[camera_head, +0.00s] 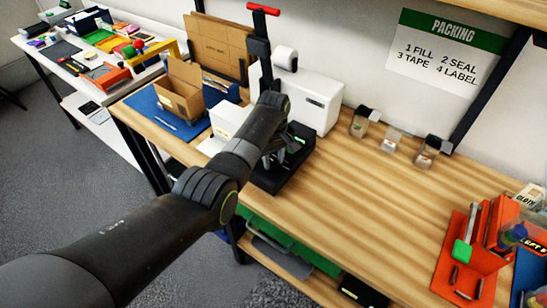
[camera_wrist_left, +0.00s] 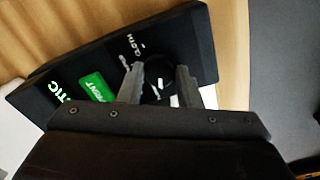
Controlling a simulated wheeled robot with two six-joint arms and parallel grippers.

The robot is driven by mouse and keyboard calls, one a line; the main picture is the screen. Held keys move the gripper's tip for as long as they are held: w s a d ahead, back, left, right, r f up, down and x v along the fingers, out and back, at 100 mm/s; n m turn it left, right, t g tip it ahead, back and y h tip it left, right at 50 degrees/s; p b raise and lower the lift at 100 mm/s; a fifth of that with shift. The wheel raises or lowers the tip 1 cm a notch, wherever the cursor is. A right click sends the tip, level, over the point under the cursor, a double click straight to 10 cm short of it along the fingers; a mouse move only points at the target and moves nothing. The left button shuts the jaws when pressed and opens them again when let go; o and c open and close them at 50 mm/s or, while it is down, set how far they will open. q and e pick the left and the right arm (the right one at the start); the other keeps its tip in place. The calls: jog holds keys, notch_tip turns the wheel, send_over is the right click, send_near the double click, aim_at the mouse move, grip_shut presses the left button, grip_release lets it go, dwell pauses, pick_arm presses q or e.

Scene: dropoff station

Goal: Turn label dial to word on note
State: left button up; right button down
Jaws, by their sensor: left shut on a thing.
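The black label device (camera_head: 268,183) sits on the wooden bench below my left gripper (camera_head: 276,152). In the left wrist view its black panel (camera_wrist_left: 187,30) carries a green PRINT button (camera_wrist_left: 97,87), the word CLOTH and a partly cut-off word ending in STIC. The dark round dial (camera_wrist_left: 152,92) with a white mark lies between the fingers of my left gripper (camera_wrist_left: 159,76), which is shut on it. The dial's lower part is hidden by the gripper, so its setting is hard to read. The task's note is not clearly identifiable. My right gripper is not in view.
A white machine (camera_head: 312,100) stands behind the device. An open cardboard box (camera_head: 180,90) is on a blue mat to the left. Small clear bins (camera_head: 391,141) line the wall. A red tool holder (camera_head: 462,262) stands at the right. The bench's middle is clear.

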aim_at(274, 161)
pick_arm(q)
jog(key=m+p, duration=0.2)
jog(key=m, duration=0.2)
jog(key=shift+r+m, duration=0.1)
jog(key=shift+m, duration=0.2)
jog(key=m, duration=0.4)
jog(key=shift+m+p, duration=0.3)
jog(key=shift+p, duration=0.1)
jog(key=o, duration=1)
jog(key=shift+c, duration=0.2)
jog(key=shift+r, duration=0.4)
notch_tip(274, 161, up, 5)
jog(key=shift+r+p, duration=0.1)
jog(key=shift+p, duration=0.5)
notch_tip(274, 161, up, 11)
jog(key=b, duration=0.2)
jog(key=shift+r, duration=0.15)
